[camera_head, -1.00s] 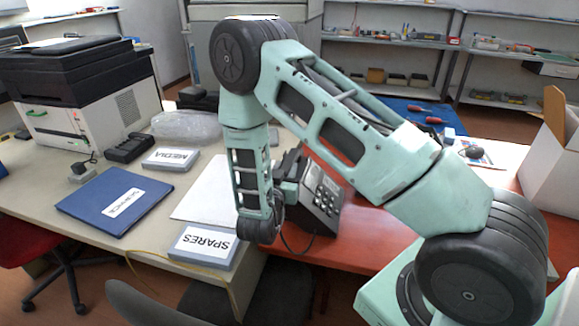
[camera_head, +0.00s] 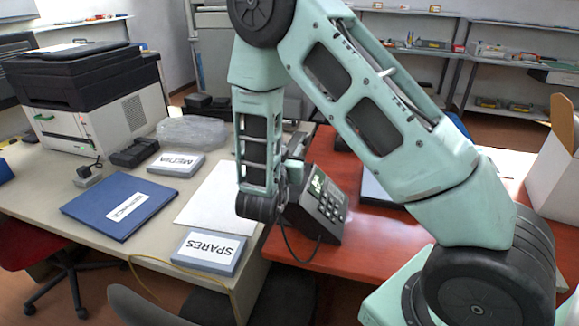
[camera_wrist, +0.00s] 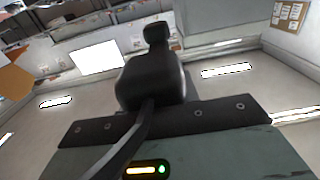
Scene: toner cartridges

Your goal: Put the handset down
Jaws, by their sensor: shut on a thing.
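A dark desk phone (camera_head: 328,212) with a keypad and small green display stands tilted on the red worktop near its front edge. My gripper (camera_head: 284,190) is beside the phone's left side, mostly hidden behind my forearm in the head view. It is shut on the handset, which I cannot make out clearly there. A dark cord loops from the gripper area down to the phone. In the wrist view a black rounded body with a cable fills the middle; I cannot tell whether it is the handset. Its contact with the phone is hidden.
A SPARES box (camera_head: 207,252), a white sheet (camera_head: 208,202), a blue binder (camera_head: 120,207), a MEDIA box (camera_head: 176,163) and a printer (camera_head: 90,95) occupy the pale desk. An open carton (camera_head: 550,160) stands at right. Red worktop right of the phone is partly clear.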

